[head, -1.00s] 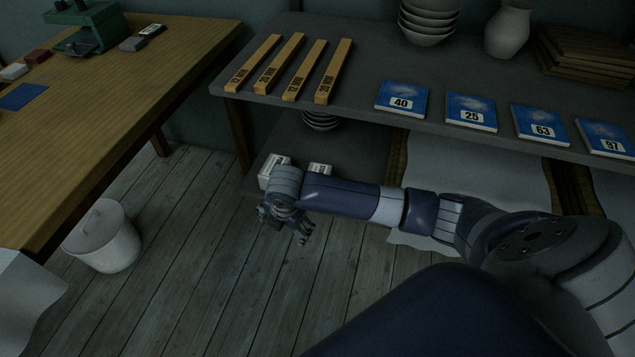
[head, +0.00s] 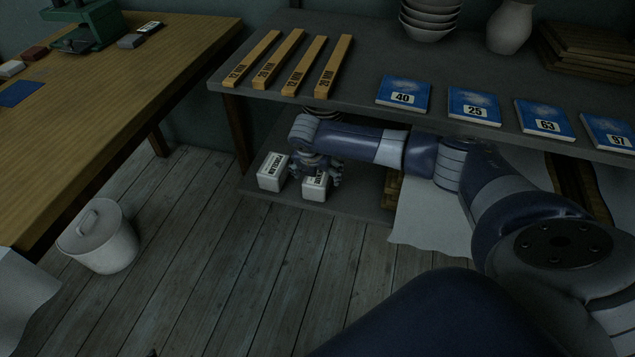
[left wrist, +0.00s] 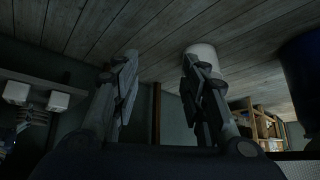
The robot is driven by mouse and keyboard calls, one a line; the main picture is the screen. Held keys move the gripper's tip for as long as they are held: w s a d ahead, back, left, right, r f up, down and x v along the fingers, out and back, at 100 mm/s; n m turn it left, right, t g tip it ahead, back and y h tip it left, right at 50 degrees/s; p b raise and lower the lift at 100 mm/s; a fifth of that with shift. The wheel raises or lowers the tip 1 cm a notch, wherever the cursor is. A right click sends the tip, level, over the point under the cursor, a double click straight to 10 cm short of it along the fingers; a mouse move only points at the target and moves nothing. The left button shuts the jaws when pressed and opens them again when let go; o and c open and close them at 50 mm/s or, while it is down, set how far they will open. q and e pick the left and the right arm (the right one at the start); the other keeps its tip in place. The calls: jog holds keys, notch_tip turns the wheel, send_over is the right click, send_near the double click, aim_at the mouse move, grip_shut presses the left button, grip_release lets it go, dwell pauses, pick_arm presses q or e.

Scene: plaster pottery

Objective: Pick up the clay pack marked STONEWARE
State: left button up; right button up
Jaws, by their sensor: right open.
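Two white clay packs stand on the lower shelf in the head view. The left pack (head: 272,172) has a dark-lettered label that seems to read PORCELAIN. The right pack (head: 315,188) is partly covered by my right gripper (head: 322,178), and its label cannot be read in full. My right gripper is open, pointing down at the right pack with fingers around or just above it; I cannot tell if they touch. In the left wrist view, my left gripper (left wrist: 158,66) is open and empty, and two small white blocks, likely the packs, show at the far left.
The floor before the shelf is clear.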

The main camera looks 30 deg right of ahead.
aim_at(317, 179)
jog(key=shift+f, duration=0.3)
jog(key=shift+b+x, duration=0.8)
jog(key=shift+x, duration=0.3)
jog(key=shift+b+x, duration=0.6)
jog(key=shift+x, duration=0.65)
pick_arm(q)
jog(key=w+d+r+t+h, duration=0.2)
jog(key=w+d+r+t, duration=0.2)
jog(key=w+r+t, duration=0.3)
notch_tip(317, 179, up, 3)
jog(key=shift+w+r, duration=0.2)
jog(key=shift+w, duration=0.95)
pick_arm(e)
jog(key=shift+w+a, duration=0.1)
jog(key=shift+a, duration=0.1)
pick_arm(q)
jog(key=shift+s+a+f+g+p, duration=0.2)
jog(key=shift+s+f+g, duration=0.1)
jog(key=shift+f, duration=0.4)
jog(key=shift+s+a+f+g+p, duration=0.1)
jog(key=shift+s+a+f+g, duration=0.15)
jog(key=shift+f, duration=0.4)
pick_arm(e)
jog(key=shift+f, duration=0.3)
jog(key=shift+c, duration=0.5)
